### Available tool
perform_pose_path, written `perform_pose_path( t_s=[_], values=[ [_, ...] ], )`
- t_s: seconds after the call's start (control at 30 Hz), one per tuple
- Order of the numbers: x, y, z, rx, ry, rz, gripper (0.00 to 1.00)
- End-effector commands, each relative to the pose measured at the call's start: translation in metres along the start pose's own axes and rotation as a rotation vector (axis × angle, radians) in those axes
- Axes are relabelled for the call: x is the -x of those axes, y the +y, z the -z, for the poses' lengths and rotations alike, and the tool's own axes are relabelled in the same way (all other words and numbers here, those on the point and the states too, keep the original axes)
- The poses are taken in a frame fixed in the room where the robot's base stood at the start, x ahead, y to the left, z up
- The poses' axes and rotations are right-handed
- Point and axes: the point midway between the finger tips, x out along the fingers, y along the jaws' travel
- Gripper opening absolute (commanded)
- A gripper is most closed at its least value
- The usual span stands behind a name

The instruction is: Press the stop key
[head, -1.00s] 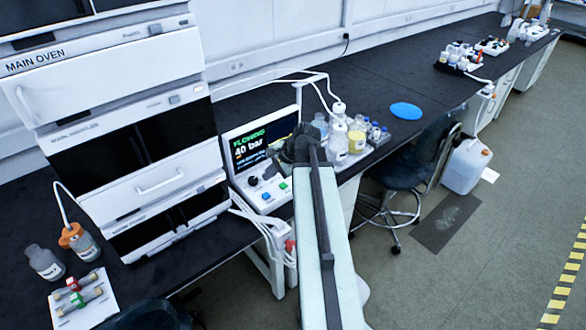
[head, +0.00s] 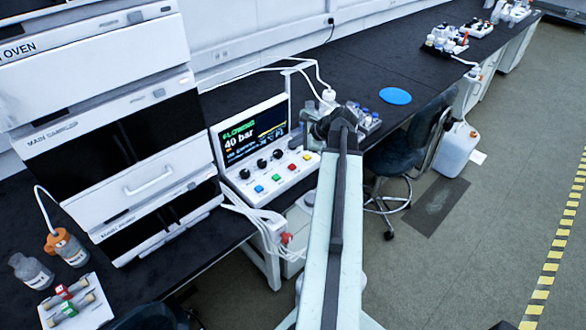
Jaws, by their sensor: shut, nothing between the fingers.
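The control console (head: 240,185) stands on the bench. Its lit screen (head: 250,132) reads "FLOWING" and "40 bar". Below the screen is a row of dark knobs, then a row of coloured keys: a blue key (head: 259,188), a green key (head: 275,177), a red key (head: 292,167) and a yellowish one (head: 306,155) at the right. Their labels are too small to read, so I cannot confirm which is the stop key. My gripper (head: 322,128) is shut and empty, just right of the console's right end, apart from the red key in the picture. It partly hides the bottles behind.
A white instrument stack (head: 160,178) stands left of the console. Small bottles (head: 368,118) and a blue disc (head: 396,96) are on the bench to the right. White tubing (head: 300,64) arches behind the console. A chair (head: 400,155) stands before the bench.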

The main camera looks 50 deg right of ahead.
Motion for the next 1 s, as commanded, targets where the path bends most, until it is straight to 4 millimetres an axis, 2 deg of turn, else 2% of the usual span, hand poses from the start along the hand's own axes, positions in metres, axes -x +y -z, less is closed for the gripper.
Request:
perform_pose_path(
  t_s=[0.2, 0.47, 1.0],
  values=[
    [-0.026, 0.019, 0.020, 0.000, 0.000, 0.000, 0.00],
    [-0.050, 0.037, 0.038, 0.000, 0.001, 0.000, 0.00],
    [-0.052, 0.038, 0.040, -0.001, 0.001, 0.001, 0.00]
  ],
)
